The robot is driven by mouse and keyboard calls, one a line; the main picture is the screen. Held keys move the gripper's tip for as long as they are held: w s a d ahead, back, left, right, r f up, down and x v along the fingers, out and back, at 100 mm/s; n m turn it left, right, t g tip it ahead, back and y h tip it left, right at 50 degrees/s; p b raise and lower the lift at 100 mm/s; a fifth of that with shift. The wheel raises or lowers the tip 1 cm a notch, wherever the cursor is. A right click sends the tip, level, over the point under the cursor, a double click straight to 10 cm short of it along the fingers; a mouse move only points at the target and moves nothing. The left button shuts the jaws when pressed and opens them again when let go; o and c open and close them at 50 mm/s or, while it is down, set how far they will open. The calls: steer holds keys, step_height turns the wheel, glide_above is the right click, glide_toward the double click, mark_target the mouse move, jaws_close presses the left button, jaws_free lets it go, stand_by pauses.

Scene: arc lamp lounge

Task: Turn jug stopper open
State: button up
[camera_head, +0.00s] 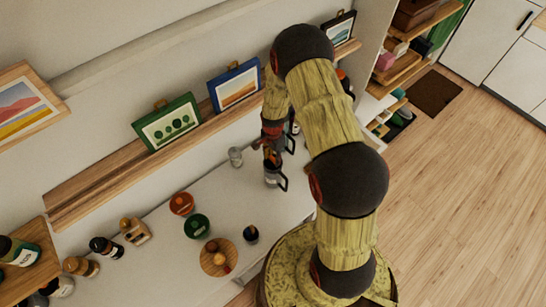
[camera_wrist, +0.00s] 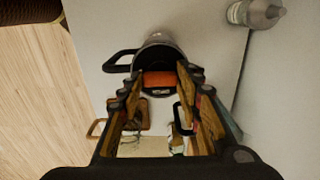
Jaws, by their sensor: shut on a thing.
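The jug (camera_head: 272,176) is grey with a black handle and stands upright on the white counter (camera_head: 160,265). In the wrist view the jug (camera_wrist: 160,48) is at the top centre, its black handle pointing left. The orange-red stopper (camera_wrist: 159,79) shows between the two finger pads. My gripper (camera_wrist: 160,76) is shut on this stopper, one finger on each side. In the head view my gripper (camera_head: 271,153) points down at the jug's top, and the stopper is mostly hidden there by the fingers.
A small glass shaker (camera_head: 235,156) stands left of the jug. An orange bowl (camera_head: 181,203), a green bowl (camera_head: 196,226), a dark cup (camera_head: 251,234) and a round wooden board (camera_head: 211,268) are nearer. Framed pictures line the wooden ledge (camera_head: 100,190) behind.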

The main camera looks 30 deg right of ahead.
steer(key=shift+c, duration=1)
steer(key=shift+n+b, duration=0.3)
steer(key=shift+b, duration=0.05)
steer(key=shift+w+f+n+b, duration=0.1)
steer(key=shift+n+b, duration=0.75)
steer(key=shift+n, duration=0.15)
steer(key=n+b, duration=0.4)
steer(key=n, duration=0.2)
steer(key=n+b, duration=0.2)
steer(key=n, duration=0.2)
steer(key=shift+n, duration=0.4)
steer(key=shift+n+b, duration=1)
steer(key=shift+n, duration=1.2)
steer(key=o, duration=1.2)
steer(key=shift+c, duration=0.2)
